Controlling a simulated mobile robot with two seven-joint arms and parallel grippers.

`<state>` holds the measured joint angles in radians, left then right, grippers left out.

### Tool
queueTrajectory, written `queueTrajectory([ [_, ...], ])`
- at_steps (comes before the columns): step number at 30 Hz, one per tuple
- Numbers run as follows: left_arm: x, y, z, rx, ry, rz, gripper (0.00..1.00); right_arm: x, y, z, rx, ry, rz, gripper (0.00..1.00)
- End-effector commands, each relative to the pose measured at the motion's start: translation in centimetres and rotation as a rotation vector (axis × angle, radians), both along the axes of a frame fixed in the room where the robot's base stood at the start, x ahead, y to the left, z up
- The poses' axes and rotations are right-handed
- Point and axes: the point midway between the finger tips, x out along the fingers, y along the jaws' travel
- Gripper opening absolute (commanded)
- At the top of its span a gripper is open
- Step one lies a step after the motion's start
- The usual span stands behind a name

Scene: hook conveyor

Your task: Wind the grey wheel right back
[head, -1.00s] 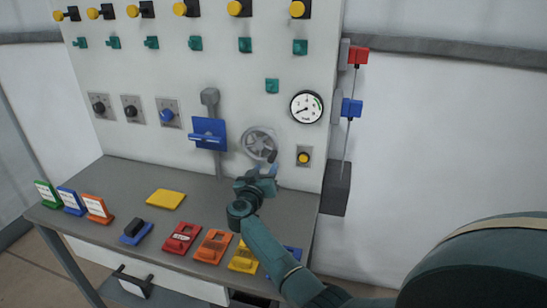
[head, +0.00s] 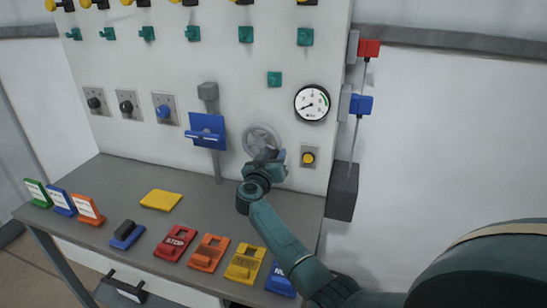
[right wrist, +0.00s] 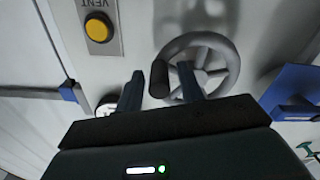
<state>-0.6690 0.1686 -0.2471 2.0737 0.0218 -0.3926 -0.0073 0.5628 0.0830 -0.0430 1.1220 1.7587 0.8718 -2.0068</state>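The grey wheel (head: 261,138) is mounted upright on the white panel, right of the blue lever plate. Its lower part is hidden by my right gripper (head: 270,156) in the head view. In the right wrist view the wheel (right wrist: 203,66) shows its rim and spokes, with a dark crank knob (right wrist: 159,78) standing out from it. My right gripper (right wrist: 160,84) is open, its two fingers apart on either side of the knob, with a gap visible on both sides. My left gripper is not in view.
A yellow VENT button (head: 308,158) sits just right of the wheel, with a round gauge (head: 312,102) above. A blue lever plate (head: 207,132) is to the left. Below, the grey bench (head: 205,210) carries several coloured blocks and signs.

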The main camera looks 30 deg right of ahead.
Motion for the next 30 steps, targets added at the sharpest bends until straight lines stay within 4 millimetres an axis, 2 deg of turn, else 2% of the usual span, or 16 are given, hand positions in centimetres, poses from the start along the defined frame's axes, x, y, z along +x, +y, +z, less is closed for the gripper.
queueTrajectory([
  [2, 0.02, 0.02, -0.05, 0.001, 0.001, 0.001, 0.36, -0.01, -0.01, -0.02, 0.0, 0.0, 0.0, 0.31],
  [13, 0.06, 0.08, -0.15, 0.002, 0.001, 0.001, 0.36, -0.01, -0.01, -0.05, 0.001, 0.001, 0.0, 0.01],
  [23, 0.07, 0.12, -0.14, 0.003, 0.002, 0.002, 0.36, 0.01, 0.05, -0.26, 0.021, -0.02, -0.001, 0.0],
  [30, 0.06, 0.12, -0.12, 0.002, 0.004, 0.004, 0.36, 0.21, 0.3, -0.93, 0.103, -0.113, 0.001, 0.0],
])
